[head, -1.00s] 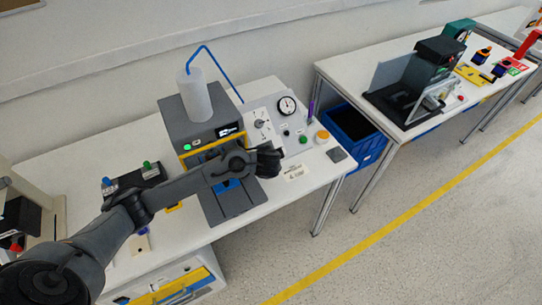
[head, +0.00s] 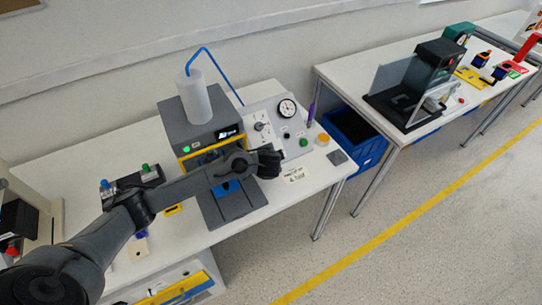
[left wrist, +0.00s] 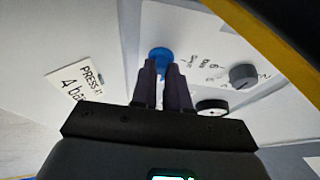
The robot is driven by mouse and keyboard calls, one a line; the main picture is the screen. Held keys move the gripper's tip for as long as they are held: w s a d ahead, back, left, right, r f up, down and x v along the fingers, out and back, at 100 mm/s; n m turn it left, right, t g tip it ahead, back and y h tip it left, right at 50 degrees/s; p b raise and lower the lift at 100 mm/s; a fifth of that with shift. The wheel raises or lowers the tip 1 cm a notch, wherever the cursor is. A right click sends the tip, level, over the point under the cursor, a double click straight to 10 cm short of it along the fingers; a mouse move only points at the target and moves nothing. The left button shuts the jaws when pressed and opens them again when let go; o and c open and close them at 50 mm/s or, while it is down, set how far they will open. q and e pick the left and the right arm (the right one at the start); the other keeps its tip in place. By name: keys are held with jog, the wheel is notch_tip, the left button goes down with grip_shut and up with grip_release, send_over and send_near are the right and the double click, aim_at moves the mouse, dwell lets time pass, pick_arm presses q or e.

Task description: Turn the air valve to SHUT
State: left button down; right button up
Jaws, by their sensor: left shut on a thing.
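The sloped light grey control panel (head: 272,119) stands at the right of the near bench. My left gripper (head: 268,162) is at the panel's lower front edge and hides part of it in the head view. In the left wrist view, my left gripper (left wrist: 164,82) is shut on a round blue knob (left wrist: 160,58), which shows just beyond the fingertips. I take this knob to be the air valve. I cannot read its position or a SHUT mark. A grey rotary dial (left wrist: 242,75) with numbers around it sits to the right on the panel. My right gripper is not in view.
A pressure gauge (head: 287,107) and a black selector (head: 259,127) are on the panel. A grey press (head: 180,130) with a yellow frame stands left of it. A blue crate (head: 355,135) is between the benches.

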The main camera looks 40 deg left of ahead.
pick_arm(q)
jog(key=shift+f, duration=0.1)
jog(key=shift+f+n+b, duration=0.15)
jog(key=shift+n+b, duration=0.45)
jog(key=shift+b, duration=0.3)
jog(key=n+y+b, duration=0.1)
jog(key=n+b, duration=0.3)
jog(key=b, duration=0.1)
jog(key=n+y+b, duration=0.2)
jog(key=n+b, duration=0.2)
jog(key=b, duration=0.1)
jog(key=n+y+b, duration=0.2)
jog(key=n+b, duration=0.2)
jog(key=b, duration=0.1)
jog(key=shift+w+d+f+g+b, duration=0.2)
jog(key=shift+d+f+g+b, duration=0.1)
jog(key=shift+d+b, duration=0.1)
jog(key=n+b, duration=0.1)
jog(key=n, duration=0.2)
jog(key=shift+r+g+y, duration=0.15)
jog(key=shift+g+y, duration=0.25)
jog(key=shift+w+d+n+g+y, duration=0.15)
jog(key=shift+n+g+y, duration=0.35)
jog(key=shift+n, duration=1.2)
jog(key=c, duration=1.1)
grip_release()
jog(key=shift+r, duration=0.15)
